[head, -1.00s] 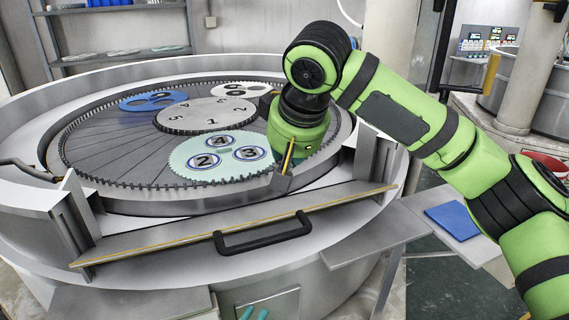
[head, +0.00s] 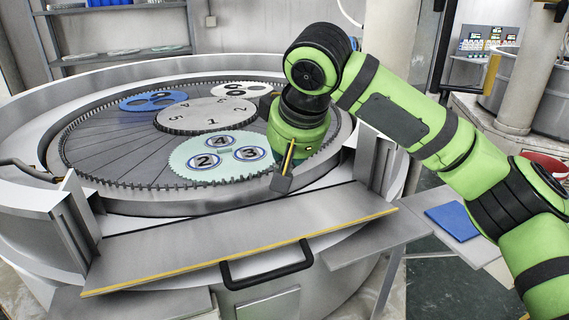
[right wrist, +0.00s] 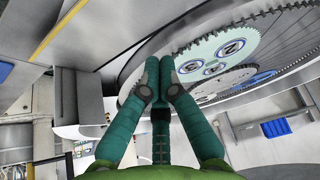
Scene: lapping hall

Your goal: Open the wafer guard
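The wafer guard (head: 235,228) is a grey metal panel with a yellow strip along its front edge and a black bar handle (head: 267,269). It leans outward and down at the front of the round machine, between two upright side posts. It also shows in the right wrist view (right wrist: 78,42) at the upper left. My right gripper (right wrist: 160,66) has its teal fingers drawn together, with nothing visible between them. It lies beside the guard, near the machine's rim. In the head view my right wrist hides its fingers. My left gripper is out of view.
The machine's toothed ring (head: 130,187) surrounds the plate. A pale green carrier (head: 222,163) with several numbered wafers, a blue carrier (head: 140,103) and a white one lie on it. A side shelf (head: 410,222) at the right holds a blue pad (head: 455,220).

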